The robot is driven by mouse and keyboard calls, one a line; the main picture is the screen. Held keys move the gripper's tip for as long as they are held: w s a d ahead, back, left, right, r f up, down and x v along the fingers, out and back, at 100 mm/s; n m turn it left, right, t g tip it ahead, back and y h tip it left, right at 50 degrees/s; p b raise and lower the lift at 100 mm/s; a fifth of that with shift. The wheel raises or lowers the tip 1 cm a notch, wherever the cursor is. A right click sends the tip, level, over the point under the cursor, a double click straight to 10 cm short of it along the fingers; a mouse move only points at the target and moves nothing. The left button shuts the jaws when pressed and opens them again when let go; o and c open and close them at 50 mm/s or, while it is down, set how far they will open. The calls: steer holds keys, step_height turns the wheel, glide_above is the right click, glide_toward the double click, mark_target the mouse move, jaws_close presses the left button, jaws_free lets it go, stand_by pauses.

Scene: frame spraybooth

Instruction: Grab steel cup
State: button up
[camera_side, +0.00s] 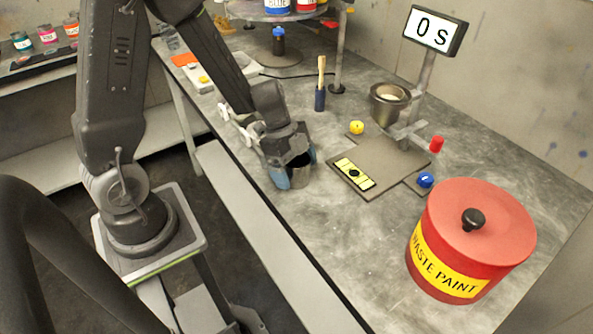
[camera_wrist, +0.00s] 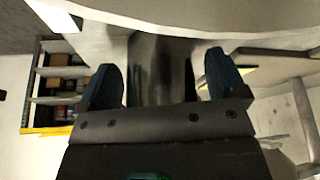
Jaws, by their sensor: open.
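A steel cup (camera_side: 301,173) stands on the grey bench near its front edge, partly hidden by my gripper. My gripper (camera_side: 290,178) is low over the bench, with its blue-tipped fingers around the cup. In the wrist view the cup's dark, shiny wall (camera_wrist: 162,65) shows between the two blue fingers (camera_wrist: 165,85). A gap shows between the cup and each finger, so the gripper is open. The cup's base is not clear in the wrist view.
A metal pot (camera_side: 388,105) sits by a stand with a "0 S" display (camera_side: 435,30). A brush (camera_side: 320,85) stands upright behind the cup. A mat with a yellow level (camera_side: 354,174) lies to the right. A red waste paint can (camera_side: 470,240) stands at front right.

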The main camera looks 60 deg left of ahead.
steer(key=shift+c, duration=0.2)
steer(key=c, duration=1)
steer(key=shift+r, duration=0.15)
